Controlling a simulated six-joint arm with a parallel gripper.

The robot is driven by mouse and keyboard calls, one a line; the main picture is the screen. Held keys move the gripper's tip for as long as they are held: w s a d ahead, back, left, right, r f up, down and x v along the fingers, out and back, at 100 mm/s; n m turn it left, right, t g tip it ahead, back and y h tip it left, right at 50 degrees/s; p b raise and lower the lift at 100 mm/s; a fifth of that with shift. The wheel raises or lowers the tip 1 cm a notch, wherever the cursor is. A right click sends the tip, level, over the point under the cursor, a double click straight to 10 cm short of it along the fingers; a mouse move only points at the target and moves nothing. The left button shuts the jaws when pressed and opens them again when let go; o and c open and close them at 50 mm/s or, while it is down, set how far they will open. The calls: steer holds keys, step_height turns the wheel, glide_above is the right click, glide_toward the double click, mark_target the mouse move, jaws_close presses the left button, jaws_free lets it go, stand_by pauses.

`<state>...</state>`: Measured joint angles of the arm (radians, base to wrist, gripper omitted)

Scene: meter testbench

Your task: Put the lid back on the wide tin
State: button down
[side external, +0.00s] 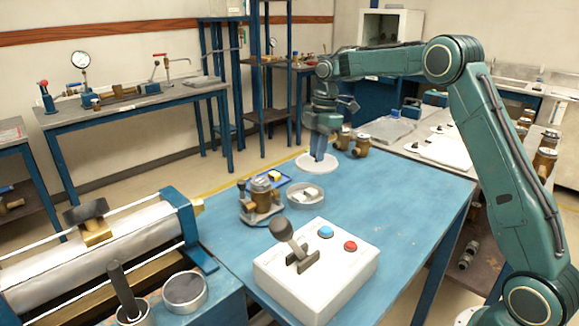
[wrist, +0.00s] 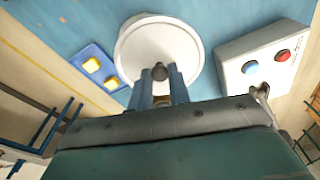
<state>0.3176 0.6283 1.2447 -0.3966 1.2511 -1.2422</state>
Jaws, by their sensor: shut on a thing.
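A white round lid (side external: 317,164) with a dark knob (wrist: 160,72) is in my gripper (side external: 319,155). In the wrist view the two blue fingers are shut around the knob, and the lid (wrist: 155,45) spreads out beyond them. An open, round, shallow grey tin (side external: 305,196) stands on the blue table, with pale pieces inside. In the side view the lid appears behind the tin, apart from it. How high the lid is above the table is hard to tell. The tin is not visible in the wrist view, where the lid may cover it.
A blue tray (wrist: 97,66) with yellow blocks lies beside the tin. A brass fitting (side external: 262,194) stands to its left in the side view. A white control box (side external: 315,272) with a lever and two buttons is in front. More brass fittings (side external: 361,146) stand behind right.

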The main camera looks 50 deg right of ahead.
mark_target(307, 157)
steer(key=shift+w+a+f, duration=0.15)
steer(key=shift+w+f, duration=0.7)
steer(key=shift+w+a+f, duration=0.1)
steer(key=shift+w+f, duration=0.7)
steer(key=shift+w, duration=0.05)
steer(key=shift+f, duration=0.15)
steer(key=shift+f, duration=3)
steer(key=shift+f, duration=0.2)
steer(key=c, duration=0.7)
jaws_free()
steer(key=shift+c, duration=0.2)
steer(key=shift+r, duration=0.15)
steer(key=shift+r, duration=3.35)
